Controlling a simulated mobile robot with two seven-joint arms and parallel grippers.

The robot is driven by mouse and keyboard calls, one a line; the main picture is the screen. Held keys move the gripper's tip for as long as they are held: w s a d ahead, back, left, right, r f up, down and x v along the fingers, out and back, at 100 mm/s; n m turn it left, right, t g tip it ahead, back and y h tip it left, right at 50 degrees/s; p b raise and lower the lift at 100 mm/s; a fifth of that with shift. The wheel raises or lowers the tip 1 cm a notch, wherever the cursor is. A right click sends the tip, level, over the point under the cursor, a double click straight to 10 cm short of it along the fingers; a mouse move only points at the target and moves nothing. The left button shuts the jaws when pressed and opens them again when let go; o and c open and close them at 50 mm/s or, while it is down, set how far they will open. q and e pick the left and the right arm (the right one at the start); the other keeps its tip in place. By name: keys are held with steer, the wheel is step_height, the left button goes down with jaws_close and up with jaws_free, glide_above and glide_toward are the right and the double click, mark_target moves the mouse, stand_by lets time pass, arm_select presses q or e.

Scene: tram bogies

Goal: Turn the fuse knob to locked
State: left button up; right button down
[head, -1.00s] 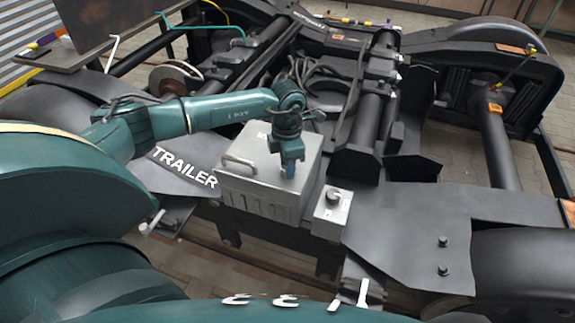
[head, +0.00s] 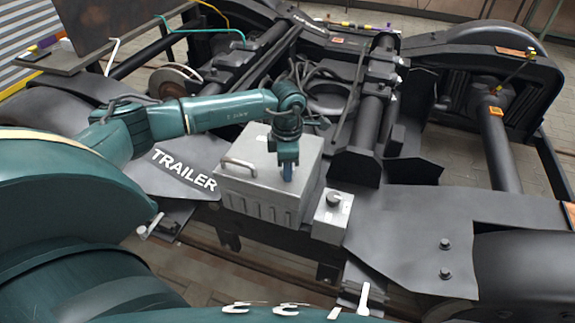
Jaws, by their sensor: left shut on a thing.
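A grey metal box (head: 247,197) with a handle (head: 238,166) on its lid stands on the bogie frame in the middle of the head view. My left gripper (head: 287,174) points down at the front right of this lid. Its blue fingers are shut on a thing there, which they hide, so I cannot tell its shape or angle. A smaller grey box (head: 329,223) stands just right of the large one. My right gripper is not in view.
A dark plate marked TRAILER (head: 160,180) lies left of the box. A flat dark plate with bolts (head: 420,235) lies to the right. Thick cables (head: 325,85) and dark tubes (head: 372,110) run behind the box.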

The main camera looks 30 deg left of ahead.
arm_select(q)
steer(key=o, duration=1)
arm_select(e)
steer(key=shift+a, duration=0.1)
arm_select(q)
steer(key=shift+r, duration=0.1)
step_height(320, 180, up, 13)
steer(key=shift+r+p, duration=0.1)
steer(key=shift+p, duration=0.5)
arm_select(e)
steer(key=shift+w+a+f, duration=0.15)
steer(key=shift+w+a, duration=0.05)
